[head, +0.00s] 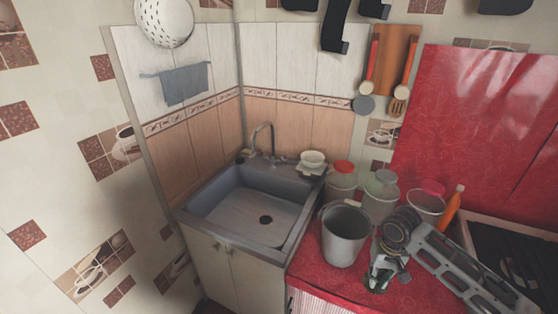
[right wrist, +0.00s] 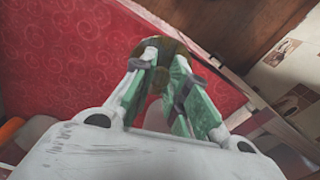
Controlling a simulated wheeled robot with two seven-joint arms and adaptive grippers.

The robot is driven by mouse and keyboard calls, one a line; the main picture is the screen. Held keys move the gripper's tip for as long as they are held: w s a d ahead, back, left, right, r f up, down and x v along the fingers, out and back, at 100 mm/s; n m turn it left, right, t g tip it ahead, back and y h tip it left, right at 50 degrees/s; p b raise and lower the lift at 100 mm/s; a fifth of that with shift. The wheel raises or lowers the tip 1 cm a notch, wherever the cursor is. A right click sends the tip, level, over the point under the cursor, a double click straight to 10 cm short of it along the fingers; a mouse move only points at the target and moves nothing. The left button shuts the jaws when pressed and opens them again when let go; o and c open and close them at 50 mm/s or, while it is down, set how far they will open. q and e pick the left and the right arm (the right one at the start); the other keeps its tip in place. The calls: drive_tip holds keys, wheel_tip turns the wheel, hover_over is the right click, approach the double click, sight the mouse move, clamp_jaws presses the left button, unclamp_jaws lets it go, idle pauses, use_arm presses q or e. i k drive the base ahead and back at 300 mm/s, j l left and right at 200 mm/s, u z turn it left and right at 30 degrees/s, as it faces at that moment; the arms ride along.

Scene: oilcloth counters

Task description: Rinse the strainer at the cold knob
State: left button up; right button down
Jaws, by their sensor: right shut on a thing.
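My right gripper (head: 380,278) is low over the red counter, just right of the grey bucket. In the right wrist view its green-padded fingers (right wrist: 166,85) are shut on a rounded olive-brown thing (right wrist: 170,48). The fingers cover much of it, and I cannot tell whether it is the strainer. A white perforated strainer-like bowl (head: 163,22) hangs high on the left wall. The grey sink (head: 245,205) is in the corner, with a curved tap (head: 268,128) at its back. Small knobs show at the tap's base; I cannot tell which is cold. My left gripper is not in view.
The grey bucket (head: 345,235) stands between my right gripper and the sink. Lidded containers (head: 380,195) and an orange bottle (head: 452,203) are behind. A white bowl (head: 312,158) sits at the sink's back right corner. The sink basin looks empty.

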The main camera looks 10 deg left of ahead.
sight(284, 159)
drive_tip(key=j+u, duration=0.2)
drive_tip(key=i+j+u, duration=0.45)
drive_tip(key=u, duration=0.15)
drive_tip(key=i+j+u, duration=0.3)
drive_tip(key=k+l, duration=0.05)
drive_tip(key=k, duration=0.05)
